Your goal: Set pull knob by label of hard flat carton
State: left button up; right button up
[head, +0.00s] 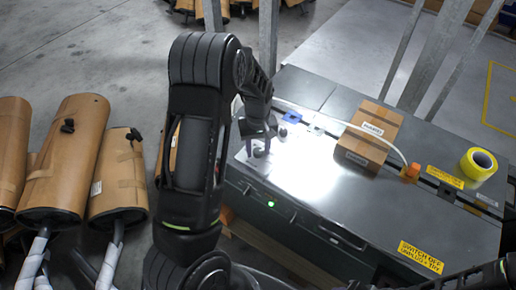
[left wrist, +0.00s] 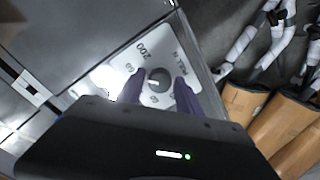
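The pull knob (left wrist: 159,80) is a dark round knob with a white pointer mark, on a pale dial plate (left wrist: 122,72) printed with numbers and "PULL". In the left wrist view my left gripper (left wrist: 157,82) is open, with one finger on each side of the knob; I cannot tell if they touch it. In the head view my left gripper (head: 259,145) is over the plate at the table's left end, and its arm hides part of it. The carton (head: 369,134) is a brown box with white labels, upright on the table. My right gripper is not clearly in view.
The grey table (head: 310,190) also carries a yellow tape roll (head: 478,163), an orange fitting (head: 411,171), a blue part (head: 292,116) and a yellow warning label (head: 421,257). Brown-wrapped mufflers (head: 70,155) stand at the left. Metal posts rise behind the table.

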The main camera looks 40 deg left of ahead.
aim_at(258, 151)
pick_arm(q)
jog(key=shift+o, duration=1.1)
notch_tip(258, 151, up, 8)
jog(key=shift+f, duration=0.1)
